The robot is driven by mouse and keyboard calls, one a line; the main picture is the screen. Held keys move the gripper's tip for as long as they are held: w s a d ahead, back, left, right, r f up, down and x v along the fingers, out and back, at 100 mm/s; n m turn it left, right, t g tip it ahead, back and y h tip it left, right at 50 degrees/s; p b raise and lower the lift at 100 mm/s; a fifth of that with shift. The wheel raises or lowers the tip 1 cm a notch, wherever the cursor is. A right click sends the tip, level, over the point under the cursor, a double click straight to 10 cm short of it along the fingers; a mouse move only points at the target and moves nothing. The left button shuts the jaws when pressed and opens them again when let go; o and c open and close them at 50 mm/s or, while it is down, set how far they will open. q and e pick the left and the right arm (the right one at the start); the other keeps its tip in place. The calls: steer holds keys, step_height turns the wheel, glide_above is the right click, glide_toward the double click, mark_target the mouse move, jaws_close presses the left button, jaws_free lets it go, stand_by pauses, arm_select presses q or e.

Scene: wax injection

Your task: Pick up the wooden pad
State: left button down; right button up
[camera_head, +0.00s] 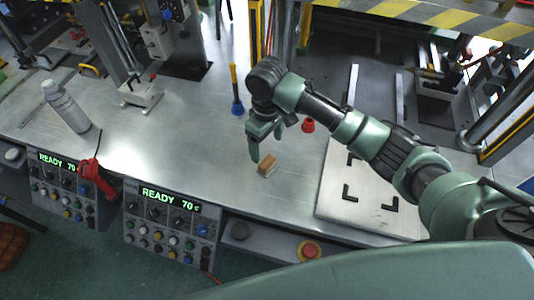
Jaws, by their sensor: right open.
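The wooden pad (267,165) is a small light-brown block lying on the grey metal table (190,150), near its front edge. My right gripper (268,148) comes in from the right and points down just above and behind the pad. Its green fingers are apart, with nothing seen between them. One finger ends close to the pad's left side; whether it touches the pad I cannot tell. My left gripper is not in view.
A red conical piece (308,125) and a blue-based tool with a yellow handle (236,90) stand behind. A white plate with black corner marks (340,205) lies right. A bottle (65,107) stands left. Control panels (170,222) line the front edge.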

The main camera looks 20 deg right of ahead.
mark_target(267, 162)
steer(key=shift+s+a+f+p, duration=0.15)
steer(key=shift+s+f+p, duration=0.15)
steer(key=shift+s+f, duration=0.25)
steer(key=shift+s+a+f+p, duration=0.15)
steer(key=shift+s+f+p, duration=0.15)
steer(key=shift+s+f, duration=0.25)
step_height(267, 162, down, 3)
steer(key=shift+d+p, duration=0.1)
steer(key=shift+p, duration=0.3)
steer(key=shift+w+f, duration=0.15)
steer(key=shift+f, duration=0.55)
steer(key=c, duration=1.6)
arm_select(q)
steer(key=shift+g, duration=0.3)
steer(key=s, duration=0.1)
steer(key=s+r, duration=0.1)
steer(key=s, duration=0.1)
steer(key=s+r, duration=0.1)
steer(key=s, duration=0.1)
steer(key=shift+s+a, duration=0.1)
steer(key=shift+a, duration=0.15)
arm_select(e)
steer(key=shift+r, duration=0.1)
